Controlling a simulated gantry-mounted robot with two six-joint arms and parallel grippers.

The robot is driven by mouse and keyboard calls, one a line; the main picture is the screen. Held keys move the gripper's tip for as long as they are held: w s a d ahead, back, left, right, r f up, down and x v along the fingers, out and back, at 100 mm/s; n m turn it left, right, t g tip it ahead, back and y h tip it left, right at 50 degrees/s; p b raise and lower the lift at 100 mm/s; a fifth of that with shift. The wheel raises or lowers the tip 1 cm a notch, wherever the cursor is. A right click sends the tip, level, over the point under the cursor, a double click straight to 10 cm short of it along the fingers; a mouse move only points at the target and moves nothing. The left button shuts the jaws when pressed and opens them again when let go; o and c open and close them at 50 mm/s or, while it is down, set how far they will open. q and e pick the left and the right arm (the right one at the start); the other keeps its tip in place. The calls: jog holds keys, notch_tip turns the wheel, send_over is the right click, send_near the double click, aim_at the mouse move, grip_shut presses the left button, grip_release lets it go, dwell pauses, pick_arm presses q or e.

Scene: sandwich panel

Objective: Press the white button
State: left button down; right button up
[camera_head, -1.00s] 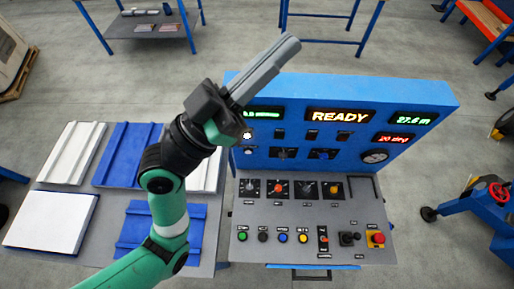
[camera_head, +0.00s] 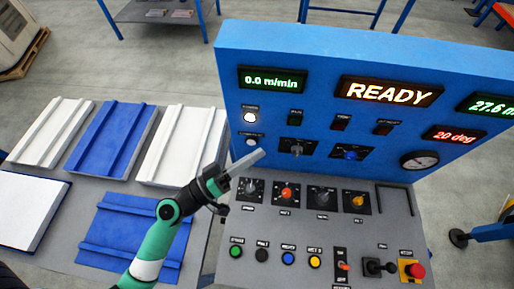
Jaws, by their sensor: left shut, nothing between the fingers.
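My left gripper (camera_head: 260,154) is shut and empty. Its grey fingers point up and to the right, over the lower left of the blue upright panel (camera_head: 310,60). A small round white button (camera_head: 251,142) sits on that panel, just above and left of the fingertips. The label over it is too small to read. A brighter, lit white round (camera_head: 250,117) sits above it. I cannot tell whether the fingertips touch the panel; the white button is not covered. My right gripper is not in view.
The grey desk below has several knobs (camera_head: 287,193), a row of coloured buttons (camera_head: 288,258), a joystick (camera_head: 377,267) and a red emergency stop (camera_head: 415,271). The display (camera_head: 388,91) reads READY. White and blue sandwich panels (camera_head: 110,140) lie at the left.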

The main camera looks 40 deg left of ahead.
aim_at(251, 142)
pick_arm(q)
jog(key=s+a+f+n+g+y+b, duration=0.1)
jog(key=f+b, duration=0.4)
jog(key=f, duration=0.8)
jog(key=shift+s+a+f+n+y+b, duration=0.2)
jog(key=shift+s+a+n+y+b, duration=0.3)
jog(key=shift+s, duration=0.6)
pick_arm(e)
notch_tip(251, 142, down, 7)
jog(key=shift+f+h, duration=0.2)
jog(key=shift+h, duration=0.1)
pick_arm(q)
jog(key=shift+a, duration=0.15)
jog(key=w+a, duration=0.5)
jog(key=w, duration=0.2)
jog(key=shift+a+p, duration=0.15)
jog(key=shift+p, duration=0.2)
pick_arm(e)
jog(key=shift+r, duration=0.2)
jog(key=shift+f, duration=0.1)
